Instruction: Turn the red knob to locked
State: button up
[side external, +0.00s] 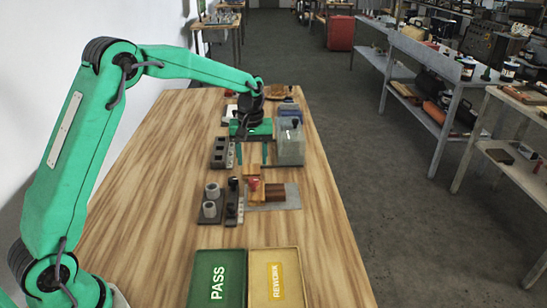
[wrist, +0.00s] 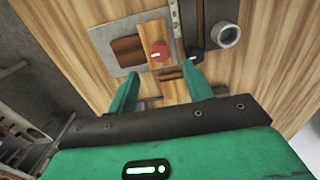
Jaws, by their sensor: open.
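The red knob (side external: 254,184) sits on a light wooden block beside a brown block on a grey plate (side external: 292,196). In the wrist view the red knob (wrist: 159,50) shows from above with a short pale mark on its face. I cannot read any locked label. My gripper (side external: 252,153) is open and empty, farther along the table than the knob and apart from it.
A black knob (wrist: 194,54) stands right of the red one on a dark strip, near a grey cylinder (wrist: 228,35). A grey box (side external: 290,147) stands close to my gripper. Green PASS (side external: 234,256) and yellow REWORK (side external: 290,255) trays lie at the near edge.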

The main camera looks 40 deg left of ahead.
aim_at(253, 179)
jog(key=shift+f, duration=3.5)
jog(key=shift+c, duration=0.2)
jog(key=c, duration=0.9)
